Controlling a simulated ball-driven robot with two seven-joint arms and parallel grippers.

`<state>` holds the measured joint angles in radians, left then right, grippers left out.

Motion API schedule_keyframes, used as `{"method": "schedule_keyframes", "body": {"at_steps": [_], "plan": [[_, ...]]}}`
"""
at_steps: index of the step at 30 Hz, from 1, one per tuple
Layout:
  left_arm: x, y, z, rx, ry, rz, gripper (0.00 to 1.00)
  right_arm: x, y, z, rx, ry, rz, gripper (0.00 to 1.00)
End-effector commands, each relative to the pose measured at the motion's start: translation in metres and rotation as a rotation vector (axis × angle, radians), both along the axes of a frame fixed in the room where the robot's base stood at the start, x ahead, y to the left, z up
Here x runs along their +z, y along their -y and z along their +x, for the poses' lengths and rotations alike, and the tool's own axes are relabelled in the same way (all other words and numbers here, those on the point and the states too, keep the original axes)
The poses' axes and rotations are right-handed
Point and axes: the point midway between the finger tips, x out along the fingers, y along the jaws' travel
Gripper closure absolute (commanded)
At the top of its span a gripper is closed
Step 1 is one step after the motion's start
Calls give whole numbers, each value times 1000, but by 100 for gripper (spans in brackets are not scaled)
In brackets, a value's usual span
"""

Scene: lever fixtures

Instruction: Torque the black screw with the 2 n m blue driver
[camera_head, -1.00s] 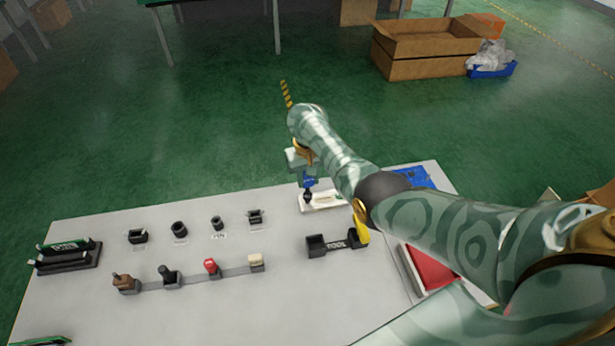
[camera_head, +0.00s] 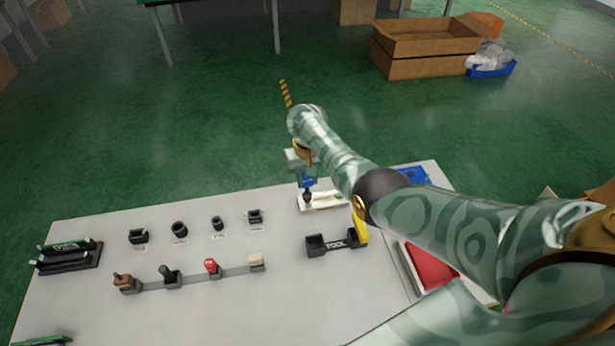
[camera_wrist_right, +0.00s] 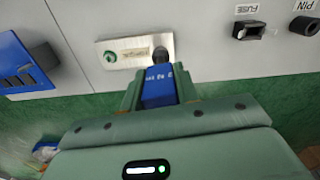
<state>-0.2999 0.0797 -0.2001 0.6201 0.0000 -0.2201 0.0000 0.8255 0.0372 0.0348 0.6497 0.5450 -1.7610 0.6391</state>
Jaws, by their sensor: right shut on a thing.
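My right gripper (camera_head: 305,178) is shut on the blue driver (camera_head: 308,182), above the far edge of the table. The driver's black lower end meets or hovers just over the pale metal plate (camera_head: 328,201); I cannot tell if they touch. In the right wrist view the gripper (camera_wrist_right: 158,92) holds the blue driver body (camera_wrist_right: 158,82), with lettering on it. The driver's black end covers the right part of the metal plate (camera_wrist_right: 130,43). A green-ringed round fitting (camera_wrist_right: 110,57) shows on the plate's left. The black screw is not clearly visible, perhaps hidden under the driver. My left gripper is out of view.
A black tool holder (camera_head: 318,247) with a yellow driver (camera_head: 361,228) stands near the plate. A blue panel (camera_head: 414,177) lies right of it. Several levers, including a red one (camera_head: 211,266), and black sockets (camera_head: 180,229) line the table. A red tray (camera_head: 432,265) lies right.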

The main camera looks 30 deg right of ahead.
Motion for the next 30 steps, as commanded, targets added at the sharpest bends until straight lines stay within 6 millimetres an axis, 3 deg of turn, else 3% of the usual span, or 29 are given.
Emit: {"method": "schedule_keyframes", "body": {"at_steps": [16, 30], "plan": [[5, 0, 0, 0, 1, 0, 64, 0, 0, 0, 0, 0, 0, 100], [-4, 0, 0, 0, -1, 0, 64, -13, 0, 0, 0, 0, 0, 100]]}}
